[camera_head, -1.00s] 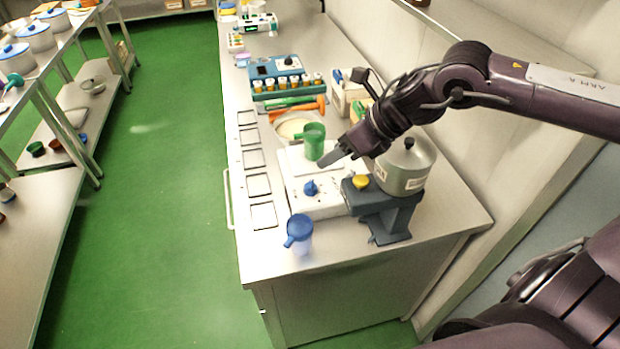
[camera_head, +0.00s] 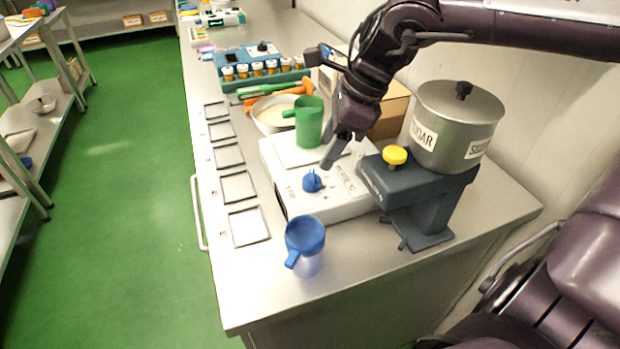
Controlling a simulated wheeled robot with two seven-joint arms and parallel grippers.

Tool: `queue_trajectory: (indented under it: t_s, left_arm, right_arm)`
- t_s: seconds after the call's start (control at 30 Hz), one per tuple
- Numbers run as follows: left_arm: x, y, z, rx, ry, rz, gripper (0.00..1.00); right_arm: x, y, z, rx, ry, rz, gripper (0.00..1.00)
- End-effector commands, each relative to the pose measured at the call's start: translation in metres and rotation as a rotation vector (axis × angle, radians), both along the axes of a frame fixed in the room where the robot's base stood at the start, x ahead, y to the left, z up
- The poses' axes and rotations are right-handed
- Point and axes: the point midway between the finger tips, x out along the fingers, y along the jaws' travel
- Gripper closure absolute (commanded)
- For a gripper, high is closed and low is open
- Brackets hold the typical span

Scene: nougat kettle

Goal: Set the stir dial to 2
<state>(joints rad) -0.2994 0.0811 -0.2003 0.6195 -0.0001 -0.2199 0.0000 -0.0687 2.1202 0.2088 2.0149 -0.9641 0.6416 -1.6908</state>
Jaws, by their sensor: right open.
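The white stirrer unit (camera_head: 320,204) stands on the steel bench, with a blue dial (camera_head: 313,181) on its sloped front panel. The dial's setting is too small to read. A green jug (camera_head: 309,122) stands on the unit's top plate. My right gripper (camera_head: 335,155) is open, pointing down just above and behind the dial, to the right of the jug. It appears apart from the dial, and one finger partly hides the other. My left gripper is not in view.
A grey pot (camera_head: 458,125) sits on a dark stand with a yellow knob (camera_head: 395,155), right of the unit. A blue-topped jug (camera_head: 305,245) stands in front. A pan (camera_head: 272,115) and a vial rack (camera_head: 262,70) are behind. Square frames (camera_head: 238,187) line the left edge.

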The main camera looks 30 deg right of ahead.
Motion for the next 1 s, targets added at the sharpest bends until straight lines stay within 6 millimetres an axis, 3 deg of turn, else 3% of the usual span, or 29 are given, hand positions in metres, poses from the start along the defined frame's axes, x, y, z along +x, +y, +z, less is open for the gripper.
queue_trajectory:
  t_s: [0.4,0.87,1.0]
  left_arm:
    - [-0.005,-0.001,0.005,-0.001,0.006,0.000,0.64]
    - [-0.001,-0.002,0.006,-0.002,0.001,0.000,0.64]
    - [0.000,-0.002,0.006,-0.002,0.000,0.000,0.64]
  right_arm:
    - [0.012,0.018,-0.055,0.000,0.005,0.000,0.45]
    - [0.016,0.022,-0.066,0.000,0.000,-0.001,0.45]
    - [0.016,0.022,-0.066,0.000,0.000,-0.001,0.63]
